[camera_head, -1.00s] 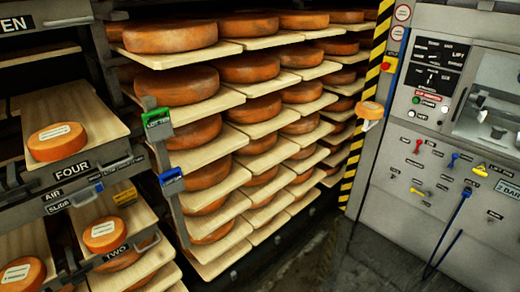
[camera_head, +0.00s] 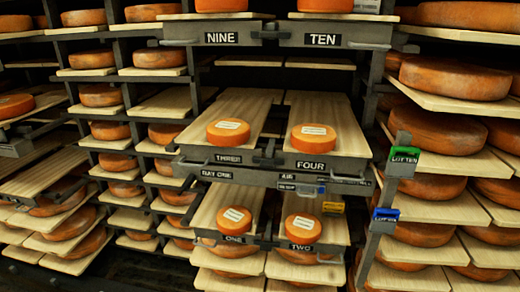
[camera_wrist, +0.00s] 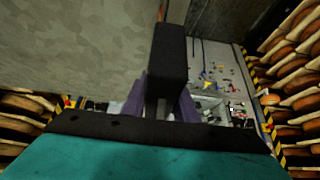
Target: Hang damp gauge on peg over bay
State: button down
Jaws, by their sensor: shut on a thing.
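In the wrist view my gripper (camera_wrist: 160,108) has its purple fingers closed around a dark upright block (camera_wrist: 168,55). I cannot tell from its plain back whether this is the damp gauge. My gripper is not in the head view. The bays in the head view carry signs: NINE and TEN above (camera_head: 322,40), THREE and FOUR (camera_head: 316,165) in the middle, ONE and TWO (camera_head: 300,247) below. Small blue tags (camera_head: 322,188) and a yellow tag (camera_head: 333,207) sit near the FOUR and TWO shelves. I cannot make out a peg.
Labelled cheese wheels (camera_head: 313,138) lie on pulled-out boards in bays ONE to FOUR. Full racks (camera_head: 450,133) stand at right, with a green tag (camera_head: 404,159) and a blue tag (camera_head: 386,214) on the post. More racks stand at left.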

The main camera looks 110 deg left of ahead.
jog(key=w+a+f+n+y+b, duration=0.1)
jog(key=w+a+f, duration=0.3)
jog(key=a+f, duration=0.55)
jog(key=w+a+f+n, duration=0.2)
jog(key=w+a+f, duration=0.1)
jog(key=a+f, duration=0.7)
jog(key=s+a+f+m+h, duration=0.1)
jog(key=a+f, duration=0.3)
jog(key=f, duration=0.7)
jog(key=s+a+f+m+h+b, duration=0.1)
jog(key=a+f+m, duration=0.2)
jog(key=f, duration=0.8)
jog(key=shift+s+a+f+m, duration=0.2)
jog(key=shift+a+f+m, duration=0.1)
jog(key=shift+a, duration=0.55)
jog(key=shift+s, duration=0.1)
